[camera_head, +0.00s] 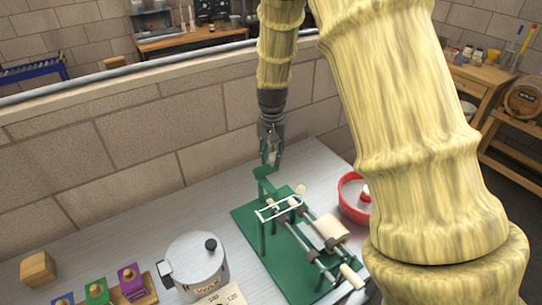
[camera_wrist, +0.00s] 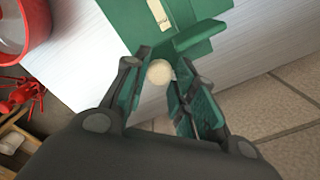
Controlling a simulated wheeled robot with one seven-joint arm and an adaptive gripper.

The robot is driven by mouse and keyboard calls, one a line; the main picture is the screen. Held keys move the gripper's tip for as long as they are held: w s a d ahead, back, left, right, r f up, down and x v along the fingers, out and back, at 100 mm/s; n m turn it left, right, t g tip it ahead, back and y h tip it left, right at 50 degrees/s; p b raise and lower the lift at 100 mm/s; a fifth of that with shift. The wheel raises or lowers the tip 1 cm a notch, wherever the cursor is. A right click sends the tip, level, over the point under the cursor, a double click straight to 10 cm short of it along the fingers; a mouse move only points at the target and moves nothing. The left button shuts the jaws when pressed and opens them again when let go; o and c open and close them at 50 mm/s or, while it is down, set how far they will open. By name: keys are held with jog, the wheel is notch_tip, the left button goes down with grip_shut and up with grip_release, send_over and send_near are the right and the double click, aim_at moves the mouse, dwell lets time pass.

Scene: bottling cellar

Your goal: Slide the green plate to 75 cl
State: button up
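A green stand (camera_head: 262,238) carries grey rods and pale rollers on the grey bench. At its far end stands a green plate (camera_head: 265,184) with a flat tab. In the wrist view, the green plate (camera_wrist: 200,40) is just beyond my fingertips, and a pale label strip shows on the green stand (camera_wrist: 128,16). My gripper (camera_head: 271,155) points down at this far end. A round cream knob (camera_wrist: 160,72) lies between my two fingertips (camera_wrist: 160,76) and nearly fills the gap. I cannot tell whether the fingers press on it. No 75 cl mark is readable.
A red-rimmed round tray (camera_head: 350,196) stands right of the stand. A wax pot (camera_head: 195,262) stands to its left, near a printed card (camera_head: 222,297). Coloured blocks (camera_head: 97,292) and a wooden block (camera_head: 37,270) lie further left. A block wall (camera_head: 130,150) runs behind the bench.

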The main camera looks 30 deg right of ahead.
aim_at(272, 157)
jog(key=o, duration=0.3)
jog(key=shift+w, duration=0.15)
jog(key=shift+o, duration=0.2)
notch_tip(272, 157, up, 12)
dwell(0.3)
dwell(0.4)
